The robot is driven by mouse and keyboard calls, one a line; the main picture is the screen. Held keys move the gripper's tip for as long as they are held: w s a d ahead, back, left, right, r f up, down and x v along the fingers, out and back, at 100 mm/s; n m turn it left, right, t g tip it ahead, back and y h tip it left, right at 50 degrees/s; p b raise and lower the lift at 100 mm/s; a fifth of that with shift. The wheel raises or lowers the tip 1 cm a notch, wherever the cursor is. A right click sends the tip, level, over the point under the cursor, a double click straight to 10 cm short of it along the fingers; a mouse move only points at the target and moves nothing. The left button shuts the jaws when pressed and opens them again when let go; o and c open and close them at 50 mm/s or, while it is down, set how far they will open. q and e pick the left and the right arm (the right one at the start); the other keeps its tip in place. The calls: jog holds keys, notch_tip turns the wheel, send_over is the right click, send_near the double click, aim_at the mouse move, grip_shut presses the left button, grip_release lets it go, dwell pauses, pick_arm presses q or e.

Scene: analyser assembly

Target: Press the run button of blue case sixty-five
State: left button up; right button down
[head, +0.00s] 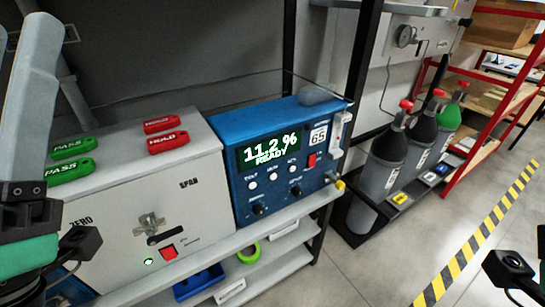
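The blue case (232,160) stands on the shelf in the middle of the head view. A white label (318,135) on its front reads 65. Its display (268,148) reads 11.2 % READY in white. Below the display is a row of small white buttons (272,175); their lettering is too small to tell which is run. Black knobs (257,209) sit beneath, and a red control (312,160) is under the label. My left wrist shows at the left edge, in front of the grey case, apart from the blue case. Neither gripper's fingers can be made out.
A grey case (195,214) adjoins the blue one on the left, with green PASS tags (70,172) and red HOLD tags (167,141) on top. A dark upright post (362,75) and gas bottles (387,155) stand to the right. Striped floor tape (480,238) crosses clear floor.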

dwell(0.4)
pick_arm(q)
grip_shut()
dwell(1.6)
